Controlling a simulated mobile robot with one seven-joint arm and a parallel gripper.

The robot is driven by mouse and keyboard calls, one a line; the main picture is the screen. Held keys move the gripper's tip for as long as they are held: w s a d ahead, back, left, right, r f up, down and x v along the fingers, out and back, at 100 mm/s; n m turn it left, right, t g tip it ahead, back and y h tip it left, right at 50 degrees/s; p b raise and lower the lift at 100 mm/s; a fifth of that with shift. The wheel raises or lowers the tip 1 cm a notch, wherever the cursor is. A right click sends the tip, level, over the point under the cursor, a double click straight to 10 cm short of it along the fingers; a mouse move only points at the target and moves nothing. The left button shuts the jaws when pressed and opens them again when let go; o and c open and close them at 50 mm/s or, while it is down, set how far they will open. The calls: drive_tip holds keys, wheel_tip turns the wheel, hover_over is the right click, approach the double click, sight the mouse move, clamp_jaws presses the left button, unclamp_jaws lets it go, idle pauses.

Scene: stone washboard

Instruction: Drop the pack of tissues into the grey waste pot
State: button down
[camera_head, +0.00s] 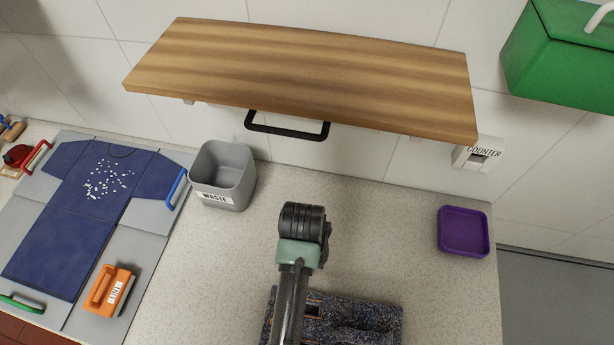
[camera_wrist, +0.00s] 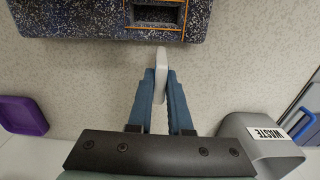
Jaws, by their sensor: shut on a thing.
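The grey waste pot (camera_head: 236,170) stands upright on the counter, left of my arm in the head view, with a "WASTE" label on its front. Its open top shows no contents that I can make out. In the wrist view the pot (camera_wrist: 262,150) is at the lower right, to the side of the fingers. My gripper (camera_wrist: 161,84) is shut on a slim white item, seemingly the pack of tissues (camera_wrist: 161,58), seen edge-on between the blue fingertips. The head view hides the fingers and the pack behind my arm.
The dark speckled stone washboard (camera_head: 365,322) lies at the front, with a recess in it. A wooden shelf (camera_head: 300,70) with a black handle (camera_head: 288,131) overhangs the back. A purple tray (camera_head: 463,232) is at right. A folding board with a blue shirt (camera_head: 60,235) and an orange brush (camera_head: 110,290) is left.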

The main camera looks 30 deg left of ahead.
drive_tip(key=shift+f, duration=2.45)
drive_tip(key=shift+f, duration=0.2)
drive_tip(key=c, duration=0.8)
unclamp_jaws()
drive_tip(key=shift+c, duration=0.2)
drive_tip(key=shift+r, duration=0.1)
